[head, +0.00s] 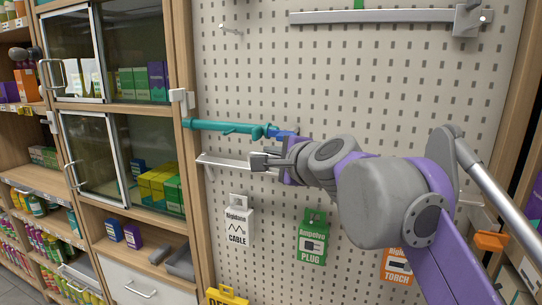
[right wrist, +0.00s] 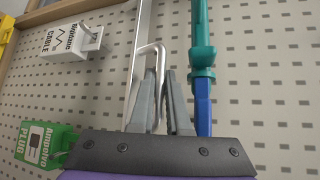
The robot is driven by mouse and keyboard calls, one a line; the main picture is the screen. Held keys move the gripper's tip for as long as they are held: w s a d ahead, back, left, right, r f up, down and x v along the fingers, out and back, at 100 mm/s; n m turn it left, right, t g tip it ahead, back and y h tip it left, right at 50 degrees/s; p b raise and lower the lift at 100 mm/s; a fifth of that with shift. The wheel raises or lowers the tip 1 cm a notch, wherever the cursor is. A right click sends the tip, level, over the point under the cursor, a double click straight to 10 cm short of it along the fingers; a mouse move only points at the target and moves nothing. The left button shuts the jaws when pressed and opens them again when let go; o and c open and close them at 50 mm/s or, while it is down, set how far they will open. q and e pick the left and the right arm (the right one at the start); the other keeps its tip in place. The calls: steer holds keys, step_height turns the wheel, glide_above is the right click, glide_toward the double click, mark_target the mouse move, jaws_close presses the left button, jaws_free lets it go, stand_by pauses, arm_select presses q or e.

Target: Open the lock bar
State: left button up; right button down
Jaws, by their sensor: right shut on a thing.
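A silver metal bar (head: 228,162) runs across the pegboard at about mid height, from the wood post on the left to my right gripper. In the right wrist view this bar (right wrist: 144,22) runs upward, and a bent metal handle (right wrist: 160,58) stands out from it. My right gripper (head: 264,161) is shut on the handle at the bar's right end. In the right wrist view its two grey fingers (right wrist: 162,88) close together at the handle. The gripper hides part of the handle and the bar's right end. My left gripper is in neither view.
A teal rod (head: 220,127) with a blue end (head: 283,134) lies just above the bar, close to my gripper. Another silver bar (head: 375,17) is higher up. White cable (head: 238,225), green plug (head: 312,245) and orange torch (head: 398,268) packs hang below. Glass-fronted shelves stand left.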

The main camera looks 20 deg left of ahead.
steer(key=c, duration=1)
jaws_free()
steer(key=shift+c, duration=0.2)
steer(key=shift+d, duration=0.1)
steer(key=v, duration=1)
steer(key=shift+s+d, duration=0.2)
steer(key=shift+s, duration=0.05)
steer(key=s+d+f+n+g+h, duration=0.1)
steer(key=s+d+f+n+h, duration=0.2)
steer(key=d+f, duration=0.7)
steer(key=s+d+f+n+g+h, duration=0.15)
steer(key=d+f+n, duration=0.3)
steer(key=f, duration=1.25)
steer(key=s+d+f+n+h, duration=0.1)
steer(key=s+d+f+h, duration=0.1)
steer(key=s+d+f, duration=0.2)
steer(key=s+d+f+n+g+h, duration=0.1)
steer(key=s+d+f, duration=0.3)
steer(key=f, duration=0.7)
steer(key=s+d+f+n+g+h, duration=0.1)
steer(key=s+d+f+n+h, duration=0.1)
steer(key=s+d+f, duration=0.3)
step_height(320, 180, down, 3)
steer(key=shift+d+r+h, duration=0.1)
steer(key=shift+d+h, duration=0.55)
steer(key=shift+d, duration=0.45)
